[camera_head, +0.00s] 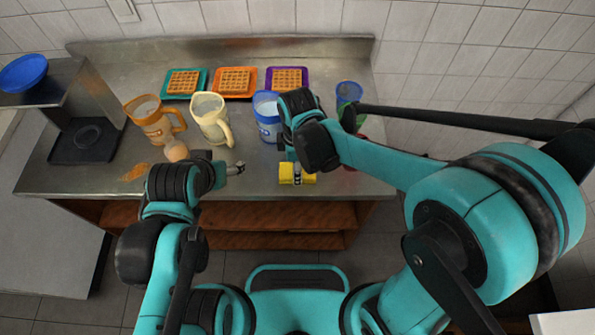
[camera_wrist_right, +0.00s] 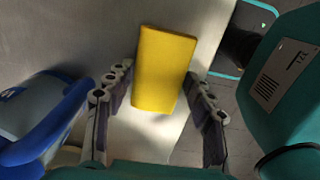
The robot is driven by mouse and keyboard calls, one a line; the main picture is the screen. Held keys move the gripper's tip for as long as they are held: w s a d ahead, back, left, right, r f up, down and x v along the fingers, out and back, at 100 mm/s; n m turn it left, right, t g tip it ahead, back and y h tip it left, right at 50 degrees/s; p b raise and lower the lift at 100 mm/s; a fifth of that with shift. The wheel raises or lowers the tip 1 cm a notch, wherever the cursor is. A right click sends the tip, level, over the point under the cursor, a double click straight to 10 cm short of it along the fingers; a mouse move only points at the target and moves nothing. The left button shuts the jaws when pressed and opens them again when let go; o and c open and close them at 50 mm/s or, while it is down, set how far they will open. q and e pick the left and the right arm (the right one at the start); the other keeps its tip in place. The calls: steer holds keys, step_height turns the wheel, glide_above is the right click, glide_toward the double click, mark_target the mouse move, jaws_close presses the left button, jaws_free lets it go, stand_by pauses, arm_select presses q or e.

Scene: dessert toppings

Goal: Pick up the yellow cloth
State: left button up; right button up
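The yellow cloth (camera_head: 286,173) is a small folded block lying on the steel counter near its front edge. In the right wrist view the cloth (camera_wrist_right: 163,70) is upright in the picture, between and just beyond the fingertips. My right gripper (camera_wrist_right: 157,88) is open over the cloth, with a finger on each side and gaps showing beside it. In the head view my right gripper (camera_head: 297,172) hides part of the cloth. My left gripper (camera_head: 238,168) is over the counter, left of the cloth; its fingers are too small to judge.
A blue-handled pitcher (camera_head: 266,112), a cream pitcher (camera_head: 211,118) and an orange pitcher (camera_head: 152,122) stand behind. Waffles lie on teal, orange and purple trays (camera_head: 236,82) at the back.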

steer(key=shift+c, duration=1.4)
steer(key=shift+r, duration=0.35)
step_height(320, 180, up, 4)
steer(key=shift+p, duration=1.2)
steer(key=s+d+r+p, duration=0.3)
steer(key=s+r, duration=0.3)
steer(key=s, duration=0.5)
steer(key=shift+s+p, duration=0.15)
steer(key=shift+p, duration=0.35)
steer(key=shift+r, duration=0.1)
steer(key=shift+o, duration=0.9)
steer(key=shift+c, duration=0.5)
